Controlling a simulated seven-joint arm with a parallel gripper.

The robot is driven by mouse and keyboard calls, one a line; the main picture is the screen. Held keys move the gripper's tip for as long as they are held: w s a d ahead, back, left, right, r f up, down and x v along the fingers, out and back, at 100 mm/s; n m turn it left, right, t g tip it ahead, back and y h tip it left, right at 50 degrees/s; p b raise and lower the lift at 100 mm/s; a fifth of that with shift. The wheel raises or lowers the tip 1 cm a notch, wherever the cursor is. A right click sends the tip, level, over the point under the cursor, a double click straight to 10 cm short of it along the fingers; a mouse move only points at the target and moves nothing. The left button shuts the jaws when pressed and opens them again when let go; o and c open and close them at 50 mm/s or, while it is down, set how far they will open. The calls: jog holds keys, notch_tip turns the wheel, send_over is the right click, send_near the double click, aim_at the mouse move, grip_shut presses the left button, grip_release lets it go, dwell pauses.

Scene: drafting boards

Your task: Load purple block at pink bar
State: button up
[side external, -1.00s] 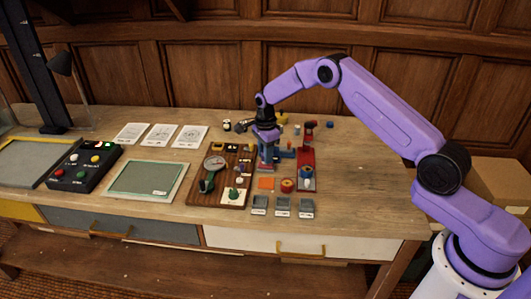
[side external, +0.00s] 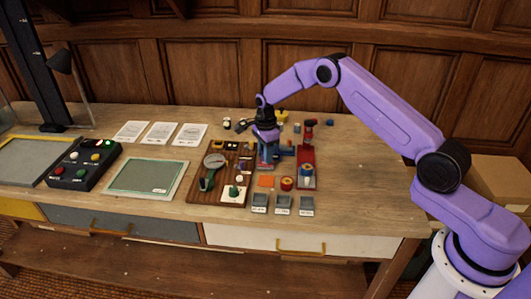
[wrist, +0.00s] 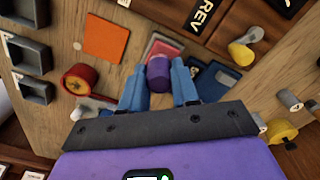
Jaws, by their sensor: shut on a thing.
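A purple block (wrist: 158,76) is held between the two blue fingers of my gripper (wrist: 159,68) in the wrist view. A pink-red bar (wrist: 165,47) lies just beyond the block, close to the fingertips. I cannot tell whether the block touches it. In the side external view, my gripper (side external: 266,152) points down over the middle of the small parts on the bench, right of the dial board. The purple block is too small to make out there.
An orange square (wrist: 105,39), a red round part (wrist: 83,82) and grey trays (wrist: 27,50) lie left in the wrist view. A blue part (wrist: 228,80) and yellow part (wrist: 241,52) lie right. The dial board (side external: 207,188) stands left of my gripper. Open bench wood (side external: 360,190) is at right.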

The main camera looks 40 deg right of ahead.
jog(key=shift+r, duration=3.5)
